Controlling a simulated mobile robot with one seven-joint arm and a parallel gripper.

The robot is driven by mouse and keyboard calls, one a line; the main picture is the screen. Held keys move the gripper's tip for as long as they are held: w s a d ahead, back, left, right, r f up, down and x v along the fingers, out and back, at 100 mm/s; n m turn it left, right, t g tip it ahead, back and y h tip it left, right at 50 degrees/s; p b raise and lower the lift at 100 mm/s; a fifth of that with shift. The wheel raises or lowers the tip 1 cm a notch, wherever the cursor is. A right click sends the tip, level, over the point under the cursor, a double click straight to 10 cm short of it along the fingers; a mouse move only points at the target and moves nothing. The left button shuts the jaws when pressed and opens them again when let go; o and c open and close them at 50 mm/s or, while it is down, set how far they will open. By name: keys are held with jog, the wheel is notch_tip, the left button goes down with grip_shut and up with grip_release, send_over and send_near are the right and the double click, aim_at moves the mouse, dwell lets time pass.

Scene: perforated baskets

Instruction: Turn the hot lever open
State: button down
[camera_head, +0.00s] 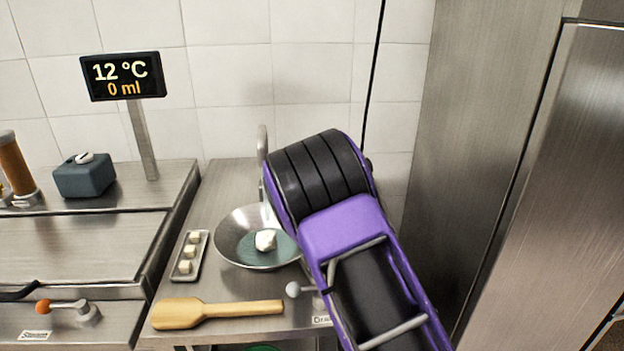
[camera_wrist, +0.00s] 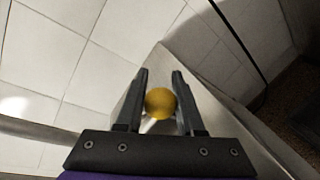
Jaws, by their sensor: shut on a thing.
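A lever with a round yellow knob (camera_wrist: 160,102) and a pale stem sits between my fingers in the wrist view. My gripper (camera_wrist: 160,98) is shut on this knob. No label on the lever is readable, so I cannot tell from a marking that it is the hot one. In the head view my purple and black arm hides the gripper and this lever. A grey spout (camera_head: 263,145) rises behind the bowl, partly covered by my arm. The display (camera_head: 123,76) reads 12 °C and 0 ml.
A metal bowl (camera_head: 228,236) with water and a white lump stands left of my arm. A small tray (camera_head: 202,262), a wooden paddle (camera_head: 180,313), a white-knobbed lever (camera_head: 293,289) and an orange-knobbed lever (camera_head: 45,306) are nearby. A steel cabinet (camera_head: 490,130) stands close on the right.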

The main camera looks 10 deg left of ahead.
jog(key=c, duration=0.5)
grip_release()
jog(key=p+v, duration=0.2)
jog(key=v, duration=1.5)
jog(key=shift+s, duration=0.25)
